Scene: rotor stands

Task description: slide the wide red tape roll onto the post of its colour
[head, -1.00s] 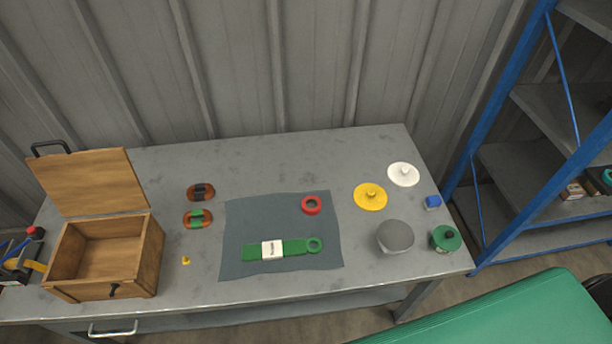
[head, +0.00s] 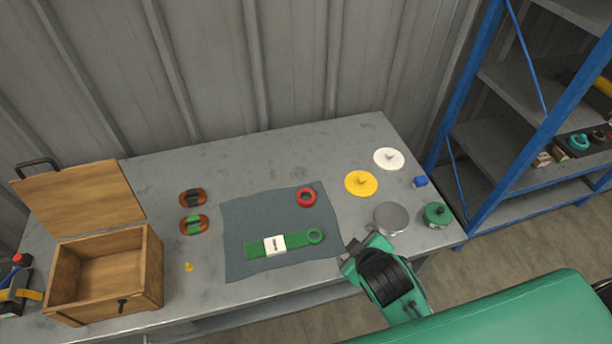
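The red tape roll (head: 306,205) lies flat on the dark grey mat, near its upper right edge. A yellow round base with a short post (head: 361,183) and a white round base with a short post (head: 389,158) stand at the table's right. I cannot make out a red post. My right gripper (head: 352,254) is at the table's front edge, right of the mat and apart from the roll. Its fingers are too small and angled to tell whether they are open. My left gripper is not in view.
A green strap with a ring end (head: 293,243) lies on the mat (head: 245,215). A grey round object (head: 391,217), a green round object (head: 435,215) and a blue block (head: 420,182) are at the right. An open wooden box (head: 135,286) stands left. A blue-framed shelf (head: 470,140) is beyond.

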